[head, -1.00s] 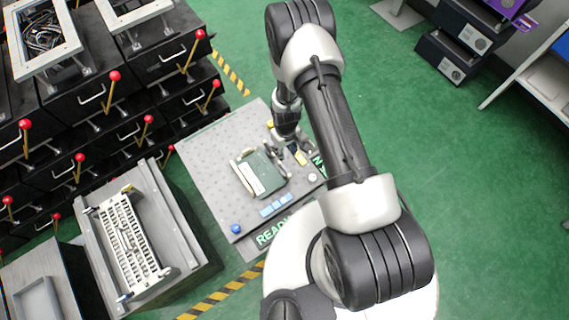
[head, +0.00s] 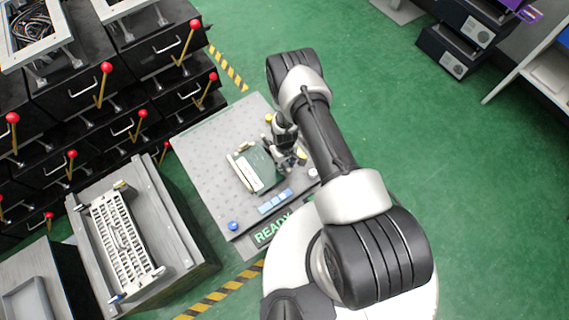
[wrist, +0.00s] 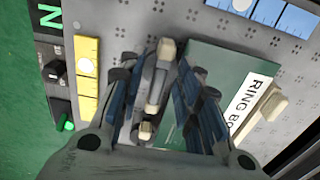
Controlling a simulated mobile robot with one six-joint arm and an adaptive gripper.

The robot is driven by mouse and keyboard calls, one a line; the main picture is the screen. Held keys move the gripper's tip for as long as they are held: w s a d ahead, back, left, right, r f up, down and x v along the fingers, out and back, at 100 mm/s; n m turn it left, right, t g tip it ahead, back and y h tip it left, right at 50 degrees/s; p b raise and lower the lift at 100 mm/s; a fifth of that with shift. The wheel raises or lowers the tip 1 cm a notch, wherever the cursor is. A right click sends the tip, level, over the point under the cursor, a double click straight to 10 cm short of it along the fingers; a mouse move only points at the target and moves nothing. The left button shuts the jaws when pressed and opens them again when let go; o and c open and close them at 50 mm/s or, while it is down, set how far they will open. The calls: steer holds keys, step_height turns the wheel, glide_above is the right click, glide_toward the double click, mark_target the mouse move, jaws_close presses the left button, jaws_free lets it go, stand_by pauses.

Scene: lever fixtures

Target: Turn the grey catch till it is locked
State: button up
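A dark green box (head: 263,174) with a white label lies on the grey perforated board (head: 205,155). In the wrist view the label on the green box (wrist: 205,65) reads "RING BO", the rest cut off. The grey catch (wrist: 155,88) is a slim bar with cream end pieces along the box's near edge. My gripper (wrist: 153,68) is above it, its blue-padded fingers apart, one on each side of the catch. I cannot tell whether they touch it. In the head view my gripper (head: 286,142) hides the catch.
A cream piece (wrist: 264,112) sits on the box's other side. A yellow plate (wrist: 88,75), blue blocks (head: 275,202) and a blue knob (head: 233,226) are on the board. Black drawers with red-knobbed levers (head: 105,68) stand at left. Green floor (head: 470,190) is free at right.

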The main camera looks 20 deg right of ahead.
jaws_close()
stand_by(0.4)
steer(key=shift+m, duration=0.3)
steer(key=m+b, duration=0.2)
steer(key=m, duration=0.1)
steer(key=shift+m, duration=0.3)
steer(key=m+b, duration=0.2)
steer(key=m, duration=0.2)
steer(key=shift+m, duration=0.3)
steer(key=m+b, duration=0.1)
steer(key=m, duration=0.3)
steer(key=shift+m, duration=0.3)
steer(key=shift+m+b, duration=0.7)
steer(key=shift+m, duration=1.5)
